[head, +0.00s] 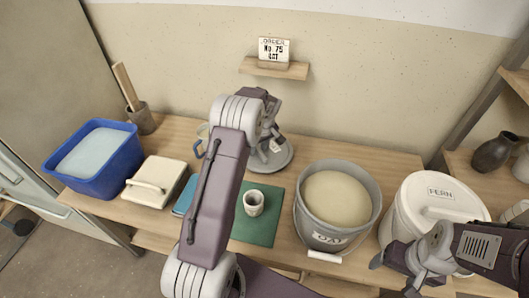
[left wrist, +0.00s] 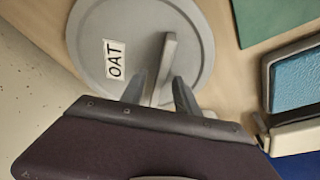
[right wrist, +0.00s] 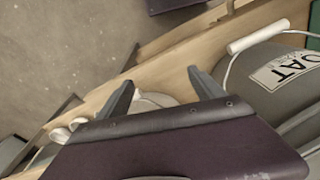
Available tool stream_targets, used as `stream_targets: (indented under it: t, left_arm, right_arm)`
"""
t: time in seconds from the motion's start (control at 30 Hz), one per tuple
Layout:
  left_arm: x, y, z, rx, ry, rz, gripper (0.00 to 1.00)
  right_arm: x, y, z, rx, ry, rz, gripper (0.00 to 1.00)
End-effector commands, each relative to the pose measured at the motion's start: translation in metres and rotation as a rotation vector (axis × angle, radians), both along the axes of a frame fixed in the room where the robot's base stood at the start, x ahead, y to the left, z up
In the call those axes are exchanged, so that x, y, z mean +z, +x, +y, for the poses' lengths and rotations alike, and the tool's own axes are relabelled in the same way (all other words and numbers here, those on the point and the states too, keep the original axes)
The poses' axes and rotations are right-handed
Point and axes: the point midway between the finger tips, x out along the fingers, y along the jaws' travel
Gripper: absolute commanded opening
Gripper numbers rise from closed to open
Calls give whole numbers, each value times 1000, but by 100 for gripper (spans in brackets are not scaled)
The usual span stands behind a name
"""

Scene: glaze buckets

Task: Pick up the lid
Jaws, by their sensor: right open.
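The round grey lid (head: 284,160) lies on the wooden table behind the green mat, partly hidden by my left arm. In the left wrist view the lid (left wrist: 95,45) shows its OAT label and a raised bar handle (left wrist: 168,58). My left gripper (left wrist: 161,90) is open over the lid, its fingers on either side of the handle with gaps; contact cannot be told. The OAT bucket (head: 371,215) stands uncovered, full of pale glaze. My right gripper (right wrist: 160,88) is open and empty, in front of the OAT bucket and the white FERN bucket (head: 398,205).
A green mat (head: 262,232) holds a small cup (head: 253,203). A blue tub (head: 125,178), a cream lidded box (head: 150,192) and a tool pot (head: 143,120) stand at left. A small shelf (head: 285,70) with a sign is on the wall. Dark vases stand at right.

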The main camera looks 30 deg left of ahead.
Motion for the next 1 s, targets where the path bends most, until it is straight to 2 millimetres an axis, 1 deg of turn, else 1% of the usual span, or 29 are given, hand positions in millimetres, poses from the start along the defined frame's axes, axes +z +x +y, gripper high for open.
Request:
stream_targets:
  t: [0.17,0.2,0.23,0.27,0.3,0.33,0.63,0.73,0.87,0.97,1.0]
  left_arm:
    - [-2,0,0,0,0,0,37]
    - [-2,0,0,0,0,0,32]
    - [-2,0,0,0,0,0,23]
    - [-2,0,0,0,0,0,15]
    - [-2,0,0,0,0,0,4]
    - [-2,0,0,0,0,0,0]
    - [-2,0,0,0,0,0,0]
    - [3,0,0,0,1,-1,0]
    - [21,1,0,-1,1,-3,0]
    - [42,1,0,0,1,-4,0]
    - [48,1,-4,-2,0,-4,0]
  right_arm:
    - [-1,0,0,0,0,0,77]
    - [-1,0,0,0,0,0,77]
    - [-1,0,0,0,0,0,77]
    - [-1,0,0,0,0,0,77]
    - [-1,0,0,0,0,0,77]
    - [-1,0,0,0,0,0,77]
    - [0,0,0,0,0,0,77]
    - [1,0,0,0,0,0,77]
    - [7,0,0,0,0,0,77]
    - [12,0,0,0,0,0,77]
    - [13,0,0,0,0,0,77]
